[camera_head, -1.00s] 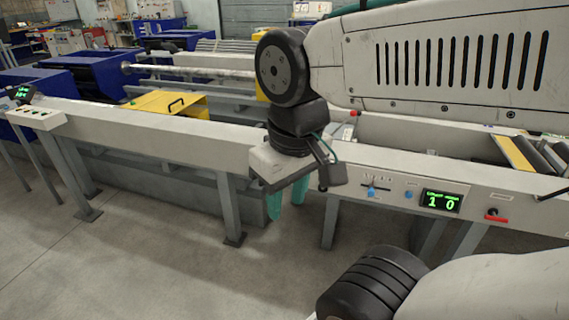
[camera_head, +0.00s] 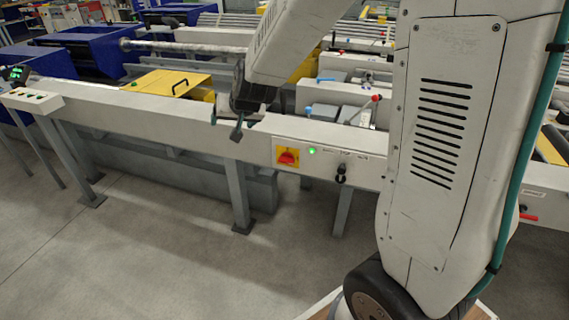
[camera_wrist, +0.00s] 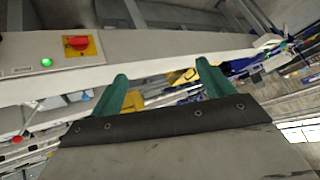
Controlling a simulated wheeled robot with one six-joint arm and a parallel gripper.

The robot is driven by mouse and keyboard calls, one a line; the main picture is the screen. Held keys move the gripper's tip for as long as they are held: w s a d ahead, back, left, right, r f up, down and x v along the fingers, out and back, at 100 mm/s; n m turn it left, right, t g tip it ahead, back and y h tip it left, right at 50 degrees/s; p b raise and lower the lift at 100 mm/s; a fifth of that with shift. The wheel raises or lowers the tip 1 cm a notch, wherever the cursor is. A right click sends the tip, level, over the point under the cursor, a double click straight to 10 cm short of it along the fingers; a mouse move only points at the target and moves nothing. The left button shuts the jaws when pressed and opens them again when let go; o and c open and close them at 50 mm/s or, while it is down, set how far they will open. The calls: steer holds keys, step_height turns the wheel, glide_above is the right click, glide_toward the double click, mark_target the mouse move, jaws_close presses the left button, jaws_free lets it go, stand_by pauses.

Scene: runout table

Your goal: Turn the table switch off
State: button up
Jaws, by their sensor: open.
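The table switch (camera_head: 287,157) is a red rotary knob on a yellow plate, on the front face of the long pale beam. A small green lamp (camera_head: 311,151) glows just right of it. The knob's exact turn position is too small to tell. In the wrist view the switch (camera_wrist: 77,43) lies at the upper left, with the lit lamp (camera_wrist: 47,62) beside it. My gripper (camera_wrist: 162,70) is open and empty, its two green fingers apart, and the switch is left of both. In the head view my wrist is up and left of the switch, with the fingers mostly hidden.
A black knob (camera_head: 342,172) sits on the panel right of the lamp. A red-tipped lever (camera_head: 375,99) rises behind the beam. A yellow cover (camera_head: 165,82) with a black handle lies behind it at left. The floor (camera_head: 150,230) in front is clear.

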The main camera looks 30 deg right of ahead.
steer(key=w+d+f+m+t+h, duration=0.1)
steer(key=w+d+f+m+h, duration=0.15)
steer(key=w+f, duration=0.45)
steer(key=m+t+h, duration=0.2)
steer(key=m+h, duration=0.2)
steer(key=h, duration=0.8)
glide_toward(285, 162)
steer(key=x, duration=0.2)
steer(key=shift+n, duration=0.25)
steer(key=x, duration=0.7)
steer(key=shift+w+d, duration=0.1)
steer(key=shift+d, duration=0.2)
steer(key=c, duration=1)
